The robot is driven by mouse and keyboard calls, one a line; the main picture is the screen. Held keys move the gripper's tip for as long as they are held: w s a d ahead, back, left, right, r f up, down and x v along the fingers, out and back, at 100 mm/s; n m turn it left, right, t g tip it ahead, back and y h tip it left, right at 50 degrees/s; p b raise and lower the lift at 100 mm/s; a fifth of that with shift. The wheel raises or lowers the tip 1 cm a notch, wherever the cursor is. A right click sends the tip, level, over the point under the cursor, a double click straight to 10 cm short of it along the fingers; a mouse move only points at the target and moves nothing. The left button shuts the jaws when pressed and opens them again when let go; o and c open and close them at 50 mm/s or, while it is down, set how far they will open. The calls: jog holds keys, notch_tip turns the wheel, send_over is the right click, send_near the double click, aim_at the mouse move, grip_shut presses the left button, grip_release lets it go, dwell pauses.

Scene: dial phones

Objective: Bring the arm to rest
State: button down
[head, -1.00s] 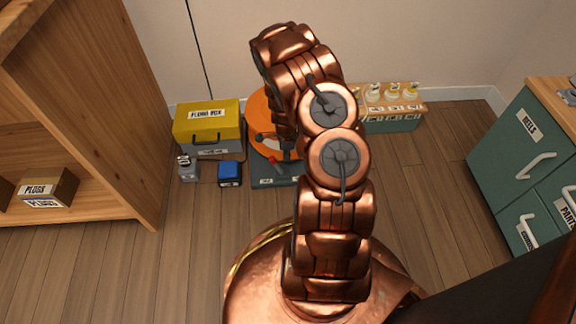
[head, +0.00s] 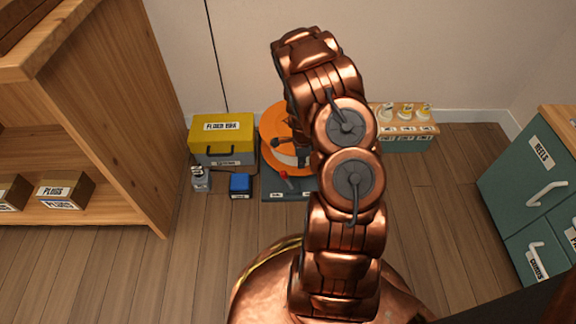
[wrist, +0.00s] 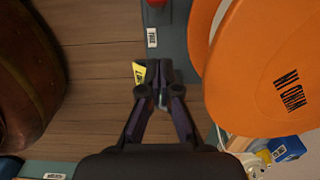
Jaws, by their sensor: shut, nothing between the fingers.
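My copper arm rises through the middle of the head view and bends away over the floor. My gripper (wrist: 157,88) shows in the wrist view with its dark fingers together and nothing held. A small yellow piece (wrist: 139,73) with dark marks shows beside the fingertips; I cannot tell whether it is on the finger or behind it. In the head view my arm partly hides the gripper. The large orange disc (wrist: 268,70) is to the right of the fingers in the wrist view, apart from them. It also stands behind my arm in the head view (head: 273,123).
A yellow-topped box (head: 222,136), a small blue box (head: 240,184) and a grey base with a red knob (head: 276,194) stand left of my arm. A wooden shelf (head: 150,130) is at left, green drawers (head: 520,185) at right.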

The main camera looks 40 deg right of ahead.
jog(key=shift+r, duration=0.15)
jog(key=s+a+r+n+p, duration=0.2)
jog(key=a+r+n+p, duration=0.35)
jog(key=r, duration=1.05)
jog(key=s+a+r+n+p, duration=0.1)
jog(key=a+r+n+p, duration=0.2)
jog(key=a+r+p, duration=0.9)
jog(key=s+r+n+p, duration=0.2)
jog(key=r+n+p, duration=0.25)
jog(key=r, duration=1.45)
jog(key=s+a+r+n+p, duration=0.4)
jog(key=s+r+p, duration=0.2)
jog(key=r, duration=0.4)
jog(key=s+a+r+n+g+p, duration=0.1)
jog(key=s+a+r+n+p, duration=0.3)
jog(key=s+r+p, duration=0.2)
jog(key=s+a+r+n+p, duration=0.4)
jog(key=s+r+p, duration=0.3)
jog(key=r, duration=0.7)
jog(key=shift+s+g, duration=0.4)
jog(key=shift+s, duration=0.65)
jog(key=shift+r, duration=0.1)
